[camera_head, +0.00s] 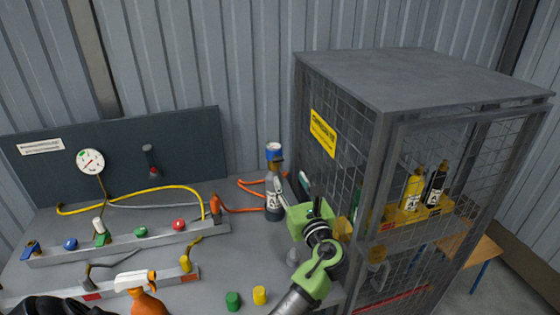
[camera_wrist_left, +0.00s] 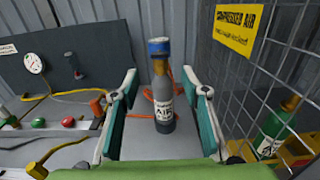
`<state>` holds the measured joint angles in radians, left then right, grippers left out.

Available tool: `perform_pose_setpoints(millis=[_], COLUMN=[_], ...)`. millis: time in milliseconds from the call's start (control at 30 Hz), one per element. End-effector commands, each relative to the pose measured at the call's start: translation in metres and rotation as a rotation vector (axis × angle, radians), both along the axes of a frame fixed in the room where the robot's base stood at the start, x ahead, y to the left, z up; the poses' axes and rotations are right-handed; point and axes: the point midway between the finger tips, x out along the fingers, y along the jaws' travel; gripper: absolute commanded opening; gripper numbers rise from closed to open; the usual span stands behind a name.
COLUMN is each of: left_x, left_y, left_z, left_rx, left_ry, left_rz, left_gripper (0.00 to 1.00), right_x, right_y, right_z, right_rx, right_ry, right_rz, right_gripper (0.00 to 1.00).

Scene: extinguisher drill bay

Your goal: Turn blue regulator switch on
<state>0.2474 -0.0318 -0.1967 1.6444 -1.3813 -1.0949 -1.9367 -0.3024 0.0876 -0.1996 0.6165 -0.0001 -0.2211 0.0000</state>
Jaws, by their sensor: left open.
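In the left wrist view the blue top (camera_wrist_left: 159,46) and the bottle (camera_wrist_left: 163,100) show in the middle, the label partly readable as "AIR". My left gripper (camera_head: 292,192) is open and empty, just in front of the bottle. In the left wrist view its fingers (camera_wrist_left: 163,95) stand to either side of the bottle, without visible contact. Whether the blue top is on or off cannot be told. My right gripper is not in view.
A mesh cage (camera_head: 385,170) with yellow and black bottles stands to the right. A grey rail (camera_head: 130,245) with coloured knobs and a yellow hose (camera_head: 150,190) lies left. An orange spray bottle (camera_head: 145,300) and green (camera_head: 233,301) and yellow (camera_head: 259,295) caps stand in front.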

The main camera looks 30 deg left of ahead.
Motion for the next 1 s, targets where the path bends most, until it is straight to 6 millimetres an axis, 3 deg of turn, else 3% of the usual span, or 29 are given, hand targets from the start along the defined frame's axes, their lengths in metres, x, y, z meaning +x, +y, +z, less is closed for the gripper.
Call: perform_pose_setpoints(millis=[67, 167, 400, 567, 900, 1000], left_x=[0.012, 0.026, 0.053, 0.062, 0.064, 0.064], left_y=[0.016, 0.033, 0.063, 0.074, 0.076, 0.076], left_z=[0.004, 0.003, 0.002, 0.001, 0.0, 0.0], left_rx=[0.003, 0.003, -0.001, -0.002, -0.003, -0.003], left_ry=[0.002, 0.002, 0.001, -0.001, -0.001, 0.0], left_rz=[0.003, 0.004, 0.002, 0.001, 0.001, 0.001], left_gripper=[0.42, 0.42, 0.42, 0.42, 0.42, 0.16], right_x=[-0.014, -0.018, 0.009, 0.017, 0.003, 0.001], right_y=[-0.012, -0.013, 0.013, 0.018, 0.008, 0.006], right_z=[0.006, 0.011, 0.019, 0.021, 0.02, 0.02], right_rx=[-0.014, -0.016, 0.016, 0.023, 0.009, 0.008], right_ry=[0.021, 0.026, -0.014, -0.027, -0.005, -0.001], right_rz=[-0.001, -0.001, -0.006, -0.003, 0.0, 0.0], right_gripper=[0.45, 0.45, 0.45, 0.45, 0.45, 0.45])
